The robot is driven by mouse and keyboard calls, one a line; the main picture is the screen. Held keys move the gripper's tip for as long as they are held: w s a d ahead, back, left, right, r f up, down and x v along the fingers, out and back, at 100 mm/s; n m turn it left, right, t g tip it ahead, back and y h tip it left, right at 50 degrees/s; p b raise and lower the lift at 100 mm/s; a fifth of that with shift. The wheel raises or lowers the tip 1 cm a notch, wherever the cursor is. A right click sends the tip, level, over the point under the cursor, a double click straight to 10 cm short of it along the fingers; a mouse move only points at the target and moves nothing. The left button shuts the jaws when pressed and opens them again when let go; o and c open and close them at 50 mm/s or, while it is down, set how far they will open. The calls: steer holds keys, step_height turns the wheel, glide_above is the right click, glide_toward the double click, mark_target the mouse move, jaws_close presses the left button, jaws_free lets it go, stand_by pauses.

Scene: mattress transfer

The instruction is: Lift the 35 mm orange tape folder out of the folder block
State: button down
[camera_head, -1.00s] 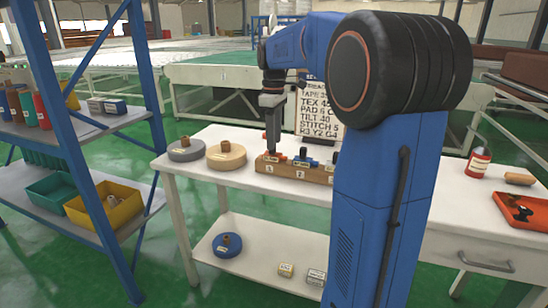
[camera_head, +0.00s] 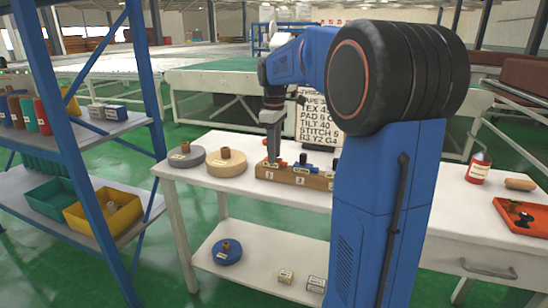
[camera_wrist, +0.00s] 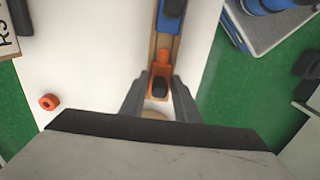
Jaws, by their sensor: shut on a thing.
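The orange tape folder (camera_wrist: 161,73) shows in the wrist view between the two fingers of my gripper (camera_wrist: 158,90), with a dark part at its near side. My gripper is shut on it. In the head view my gripper (camera_head: 272,158) points down at the left end of the wooden folder block (camera_head: 308,181), at the slot labelled 1. Only a little orange shows beside the fingertips there. I cannot tell whether the folder is clear of its slot. A blue folder (camera_wrist: 170,14) sits farther along the block. My arm hides the block's right end.
A grey disc (camera_head: 186,157) and a tan disc (camera_head: 226,163) stand left of the block on the white table (camera_head: 200,186). A printed sign (camera_head: 312,110) stands behind. A red bottle (camera_head: 478,168) and an orange tray (camera_head: 522,215) are at the right. A blue shelf (camera_head: 95,150) is at the left.

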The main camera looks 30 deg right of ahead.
step_height(320, 180, up, 10)
steer(key=shift+f, duration=0.1)
stand_by(0.4)
